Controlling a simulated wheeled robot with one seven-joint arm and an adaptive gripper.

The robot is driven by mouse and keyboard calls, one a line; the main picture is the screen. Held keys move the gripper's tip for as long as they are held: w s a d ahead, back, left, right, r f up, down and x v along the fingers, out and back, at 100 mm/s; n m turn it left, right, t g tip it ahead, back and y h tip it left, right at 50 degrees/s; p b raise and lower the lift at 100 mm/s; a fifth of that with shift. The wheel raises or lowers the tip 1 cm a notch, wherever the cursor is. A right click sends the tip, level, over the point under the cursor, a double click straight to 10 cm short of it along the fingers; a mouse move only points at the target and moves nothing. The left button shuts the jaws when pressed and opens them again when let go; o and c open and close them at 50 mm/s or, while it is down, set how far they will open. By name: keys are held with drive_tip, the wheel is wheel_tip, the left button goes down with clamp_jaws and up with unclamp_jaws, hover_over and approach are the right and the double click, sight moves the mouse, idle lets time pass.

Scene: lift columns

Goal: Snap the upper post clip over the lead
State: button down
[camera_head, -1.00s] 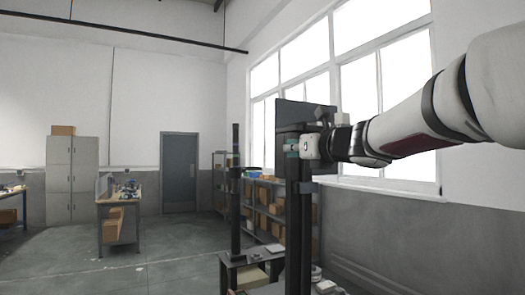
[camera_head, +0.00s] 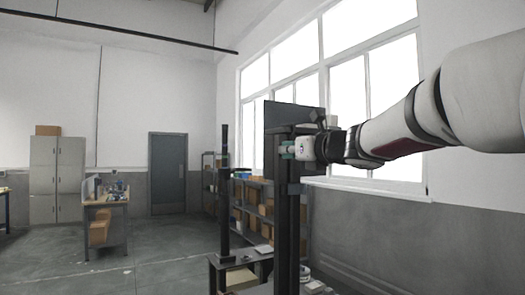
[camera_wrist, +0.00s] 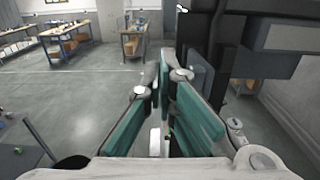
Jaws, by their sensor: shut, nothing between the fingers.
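The dark upright post (camera_head: 288,215) stands at centre right in the head view. It fills the upper right of the wrist view (camera_wrist: 230,45). My gripper (camera_head: 286,152) is near the top of this post in the head view, with its teal finger pads overlapping it; contact cannot be told. In the wrist view my gripper (camera_wrist: 166,62) is shut and empty, its teal-padded fingers pointing just left of the post. I cannot make out the upper clip or the lead. A small pale piece shows low between the fingers, too unclear to name.
A dark panel (camera_head: 292,114) rises behind the post top. A thinner dark post (camera_head: 224,190) stands to its left on a low table (camera_head: 238,262). Shelves with boxes (camera_head: 262,200) are behind. A workbench (camera_head: 105,208) stands at far left, with open floor before it.

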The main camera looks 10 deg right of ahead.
drive_tip(key=shift+w+d, duration=0.3)
drive_tip(key=shift+d, duration=0.65)
drive_tip(key=shift+w+d, duration=0.3)
drive_tip(key=shift+d, duration=0.65)
drive_tip(key=shift+v, duration=2.25)
drive_tip(key=shift+w+d, duration=0.15)
drive_tip(key=shift+d, duration=0.35)
drive_tip(key=shift+w+d, duration=0.2)
drive_tip(key=shift+d, duration=0.3)
drive_tip(key=shift+w+a, duration=0.1)
drive_tip(key=shift+w, duration=0.05)
drive_tip(key=shift+w+a, duration=0.1)
drive_tip(key=shift+w, duration=0.25)
